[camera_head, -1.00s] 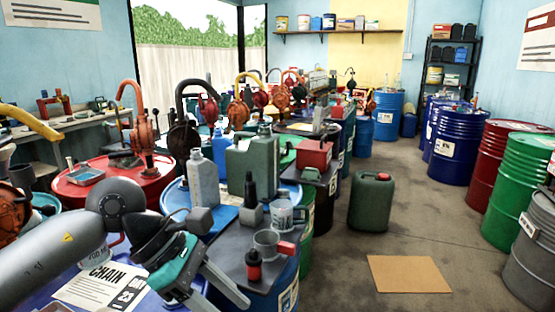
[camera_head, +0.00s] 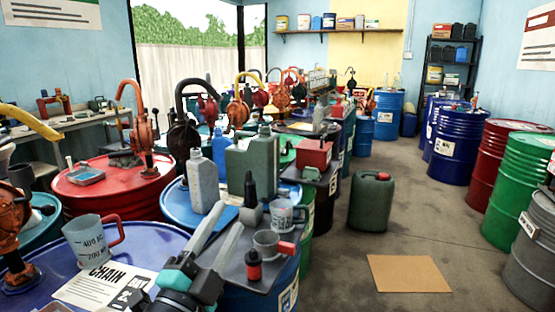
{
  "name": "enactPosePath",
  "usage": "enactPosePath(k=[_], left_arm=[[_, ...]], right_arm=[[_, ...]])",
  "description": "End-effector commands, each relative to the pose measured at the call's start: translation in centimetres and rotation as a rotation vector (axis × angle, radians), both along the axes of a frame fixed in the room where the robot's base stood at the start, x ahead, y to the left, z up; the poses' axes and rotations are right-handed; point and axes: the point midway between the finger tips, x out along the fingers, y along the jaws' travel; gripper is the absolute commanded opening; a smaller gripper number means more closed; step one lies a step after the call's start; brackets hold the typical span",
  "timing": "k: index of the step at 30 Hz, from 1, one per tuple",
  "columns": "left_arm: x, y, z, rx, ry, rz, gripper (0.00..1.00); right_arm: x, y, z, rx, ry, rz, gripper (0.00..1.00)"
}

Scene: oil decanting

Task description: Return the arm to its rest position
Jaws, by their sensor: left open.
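My left gripper (camera_head: 231,214) comes up from the bottom edge, its two grey fingers apart and empty, pointing away from me over the near drums. A clear measuring jug (camera_head: 86,243) with a red handle stands upright on the blue drum (camera_head: 160,238) at the left, apart from the gripper. A printed chain sheet (camera_head: 80,290) lies beside it. A second, smaller measuring cup (camera_head: 266,244) with a red handle sits on a dark mat just right of the fingers. Most of my left arm is out of the frame. My right gripper is not in view.
A grey bottle (camera_head: 202,182), a green canister (camera_head: 253,165) and a small red-topped bottle (camera_head: 253,267) stand close around the fingers. Drums with hand pumps, such as the red drum (camera_head: 85,190), crowd the left. The floor (camera_head: 430,225) at the right is mostly clear.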

Motion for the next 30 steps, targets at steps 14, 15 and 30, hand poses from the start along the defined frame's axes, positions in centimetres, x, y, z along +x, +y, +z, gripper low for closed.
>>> enactPosePath(k=[14, 15, 30], left_arm=[[-11.3, 8.2, -24.0, -0.591, 1.103, 0.487, 0.50], [-12.9, 8.3, -25.3, -0.618, 1.177, 0.521, 0.50], [-22.9, 7.5, -35.8, -0.736, 1.629, 0.726, 0.50]], right_arm=[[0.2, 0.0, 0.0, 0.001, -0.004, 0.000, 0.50], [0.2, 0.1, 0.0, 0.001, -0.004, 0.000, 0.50], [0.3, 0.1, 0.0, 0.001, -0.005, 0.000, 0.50]])
